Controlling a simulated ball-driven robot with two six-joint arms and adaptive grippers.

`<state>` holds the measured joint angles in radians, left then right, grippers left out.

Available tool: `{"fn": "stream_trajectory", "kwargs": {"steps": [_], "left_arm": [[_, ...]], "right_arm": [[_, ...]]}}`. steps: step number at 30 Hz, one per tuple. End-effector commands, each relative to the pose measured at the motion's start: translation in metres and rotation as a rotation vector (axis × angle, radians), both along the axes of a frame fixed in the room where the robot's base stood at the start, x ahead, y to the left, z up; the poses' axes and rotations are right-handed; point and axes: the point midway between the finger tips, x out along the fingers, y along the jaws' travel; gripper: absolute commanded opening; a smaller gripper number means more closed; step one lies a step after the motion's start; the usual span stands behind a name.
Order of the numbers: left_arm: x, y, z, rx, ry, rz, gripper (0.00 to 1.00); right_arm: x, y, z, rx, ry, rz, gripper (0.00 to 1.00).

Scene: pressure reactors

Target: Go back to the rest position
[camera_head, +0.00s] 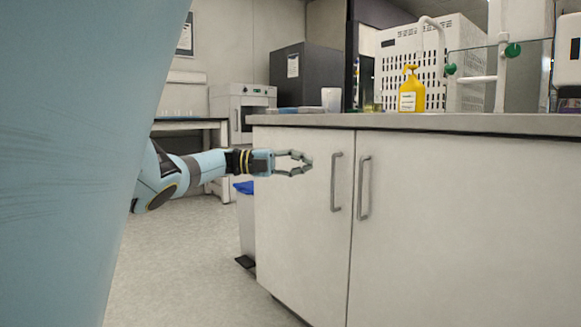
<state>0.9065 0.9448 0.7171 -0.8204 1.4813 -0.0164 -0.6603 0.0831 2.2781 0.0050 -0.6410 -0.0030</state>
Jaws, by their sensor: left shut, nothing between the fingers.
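My left gripper (308,164) is at the end of my light blue left arm, which reaches in from the left behind a large blue surface filling the left of the view. Its fingers point right and their tips are together, with nothing between them. It shows in front of the white cabinet door (290,220), left of the door handle (336,182). I cannot tell whether it touches the door. My right gripper is not in view.
A bin with a blue liner (244,187) stands by the cabinet. Open floor (190,260) lies at the lower left.

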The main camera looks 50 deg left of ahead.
Motion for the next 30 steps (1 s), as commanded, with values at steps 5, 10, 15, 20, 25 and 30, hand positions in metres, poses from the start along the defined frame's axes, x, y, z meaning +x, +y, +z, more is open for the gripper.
{"fn": "stream_trajectory", "kwargs": {"steps": [5, 10, 15, 20, 25, 30], "left_arm": [[-0.004, 0.022, -0.005, -0.001, 0.001, 0.0, 0.0], [-0.007, 0.032, -0.003, 0.0, 0.001, 0.001, 0.0], [-0.009, 0.036, -0.001, -0.001, 0.0, -0.001, 0.0], [-0.009, 0.037, 0.0, -0.001, 0.0, -0.001, 0.0], [-0.013, 0.037, -0.011, -0.002, 0.023, -0.001, 0.0], [-0.033, 0.015, -0.094, -0.038, 0.164, -0.031, 0.0]], "right_arm": [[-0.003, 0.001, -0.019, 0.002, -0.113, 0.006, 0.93], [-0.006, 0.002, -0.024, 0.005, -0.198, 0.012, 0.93], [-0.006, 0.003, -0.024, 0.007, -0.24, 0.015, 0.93], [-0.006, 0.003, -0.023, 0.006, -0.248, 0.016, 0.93], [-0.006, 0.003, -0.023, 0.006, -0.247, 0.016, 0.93], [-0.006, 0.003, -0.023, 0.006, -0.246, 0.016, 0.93]]}}
